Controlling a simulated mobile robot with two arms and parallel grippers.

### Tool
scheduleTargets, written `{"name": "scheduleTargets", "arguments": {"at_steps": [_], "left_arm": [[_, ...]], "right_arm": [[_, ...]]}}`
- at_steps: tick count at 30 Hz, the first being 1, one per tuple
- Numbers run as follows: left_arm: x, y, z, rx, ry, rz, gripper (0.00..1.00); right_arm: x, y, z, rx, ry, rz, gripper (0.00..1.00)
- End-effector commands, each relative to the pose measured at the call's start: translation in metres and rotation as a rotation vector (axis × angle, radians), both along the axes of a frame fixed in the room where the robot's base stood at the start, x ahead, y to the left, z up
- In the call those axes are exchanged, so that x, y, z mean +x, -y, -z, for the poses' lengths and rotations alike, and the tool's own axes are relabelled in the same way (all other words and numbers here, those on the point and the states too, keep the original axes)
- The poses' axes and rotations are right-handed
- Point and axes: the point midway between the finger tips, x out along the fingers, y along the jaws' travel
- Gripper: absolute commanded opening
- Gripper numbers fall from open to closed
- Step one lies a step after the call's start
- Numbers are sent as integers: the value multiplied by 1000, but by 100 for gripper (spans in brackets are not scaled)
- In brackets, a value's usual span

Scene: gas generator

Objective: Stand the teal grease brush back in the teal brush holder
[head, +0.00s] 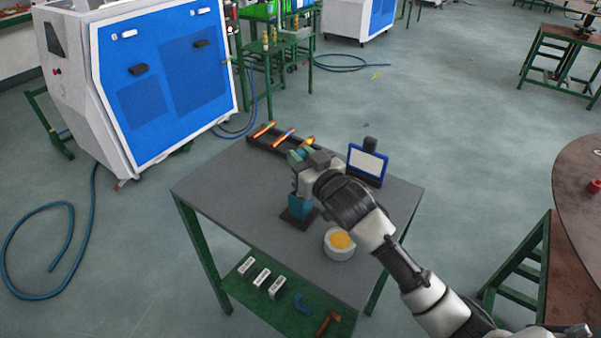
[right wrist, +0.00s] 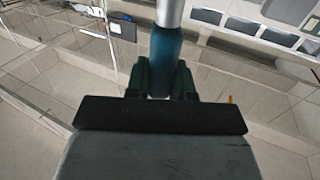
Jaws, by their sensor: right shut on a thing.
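My right gripper (head: 298,157) is over the grey table, above the teal brush holder (head: 300,207). In the right wrist view its fingers (right wrist: 160,82) are shut on the teal grease brush (right wrist: 165,58). A teal handle stands between the fingers, with a pale metal part beyond it. In the head view the brush is mostly hidden by the gripper and wrist. The holder stands upright on a dark base plate, partly covered by my right arm, and its opening is hidden. Whether the brush touches the holder cannot be told. My left gripper is not in view.
A dark rack (head: 262,143) with orange-ended tools lies at the table's back edge. A blue-framed panel (head: 368,162) stands to the right of the gripper. A white round tub (head: 339,244) with yellow contents sits near the front. The table's left part is clear.

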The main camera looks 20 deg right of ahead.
Motion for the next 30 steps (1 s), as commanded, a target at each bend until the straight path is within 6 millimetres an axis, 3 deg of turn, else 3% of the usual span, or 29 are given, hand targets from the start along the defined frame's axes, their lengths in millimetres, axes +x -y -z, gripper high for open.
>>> {"name": "scheduleTargets", "arguments": {"at_steps": [7, 18, 19, 23, 30], "left_arm": [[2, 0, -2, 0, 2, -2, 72], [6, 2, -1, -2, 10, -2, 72], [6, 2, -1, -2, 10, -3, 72], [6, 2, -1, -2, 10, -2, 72], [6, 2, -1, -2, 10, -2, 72]], "right_arm": [[0, 0, 34, -1, -2, 1, 0], [0, 0, 39, 0, -1, 0, 0], [0, 0, 39, 0, -1, 0, 26], [0, 0, 39, -1, -1, 0, 46], [0, 0, 38, -1, -1, 0, 49]]}}
